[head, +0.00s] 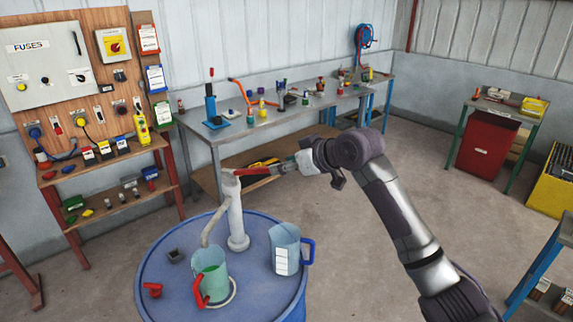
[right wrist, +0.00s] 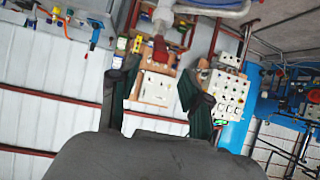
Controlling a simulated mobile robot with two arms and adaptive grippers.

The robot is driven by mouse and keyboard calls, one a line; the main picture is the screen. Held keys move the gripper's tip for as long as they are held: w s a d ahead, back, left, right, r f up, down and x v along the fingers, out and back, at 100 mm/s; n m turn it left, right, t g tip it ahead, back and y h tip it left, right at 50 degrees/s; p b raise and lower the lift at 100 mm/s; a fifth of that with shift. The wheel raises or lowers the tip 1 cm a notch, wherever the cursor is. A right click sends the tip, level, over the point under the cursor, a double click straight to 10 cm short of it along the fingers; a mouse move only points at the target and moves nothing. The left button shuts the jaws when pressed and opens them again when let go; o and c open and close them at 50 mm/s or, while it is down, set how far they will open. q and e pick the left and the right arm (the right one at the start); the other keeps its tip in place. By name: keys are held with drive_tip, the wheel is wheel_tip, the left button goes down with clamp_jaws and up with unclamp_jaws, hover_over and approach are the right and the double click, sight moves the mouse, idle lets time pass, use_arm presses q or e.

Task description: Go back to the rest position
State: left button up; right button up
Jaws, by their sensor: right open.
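A white hand pump (head: 235,215) stands upright on a blue drum (head: 160,270), with a red lever handle (head: 245,171) at its top. My right gripper (head: 284,167) is beside the handle's outer end, and the head view does not show clearly whether they touch. In the right wrist view my right gripper (right wrist: 160,90) has its two dark fingers spread, with nothing clasped between them. My left gripper is not in view.
A green-tinted jug (head: 210,275) with a red handle and a clear jug (head: 285,248) with a blue handle stand on the drum. A workbench (head: 245,133) with tools lies behind. Open floor (head: 370,230) is to the right, with a red cabinet (head: 485,145) further back.

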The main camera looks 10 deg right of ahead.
drive_tip(key=s+d+f+m+g+h, duration=0.1)
drive_tip(key=s+d+f, duration=0.1)
drive_tip(key=s+f, duration=0.75)
drive_tip(key=s+d+f+m+g+h, duration=0.15)
drive_tip(key=s+f, duration=0.45)
drive_tip(key=f, duration=0.6)
drive_tip(key=s+d+f+m+g+h, duration=0.1)
drive_tip(key=s+d+f+h, duration=0.2)
drive_tip(key=s, duration=0.6)
drive_tip(key=s+d+f+m+g, duration=0.1)
drive_tip(key=s+d+f, duration=0.25)
drive_tip(key=s, duration=0.55)
drive_tip(key=s+d+f+m+g+h, duration=0.15)
drive_tip(key=s+d, duration=0.25)
drive_tip(key=s, duration=0.6)
wheel_tip(320, 180, down, 31)
drive_tip(key=b, duration=0.6)
drive_tip(key=s+d+f+g+b, duration=0.1)
drive_tip(key=s+f+b, duration=0.1)
drive_tip(key=s+f, duration=0.6)
drive_tip(key=s+d+f+g+b, duration=0.1)
drive_tip(key=s+d+f+b, duration=0.1)
drive_tip(key=s+f, duration=0.7)
wheel_tip(320, 180, down, 6)
drive_tip(key=shift+s+f+h+b, duration=0.15)
drive_tip(key=shift+s+h+b, duration=0.2)
drive_tip(key=shift+b, duration=0.25)
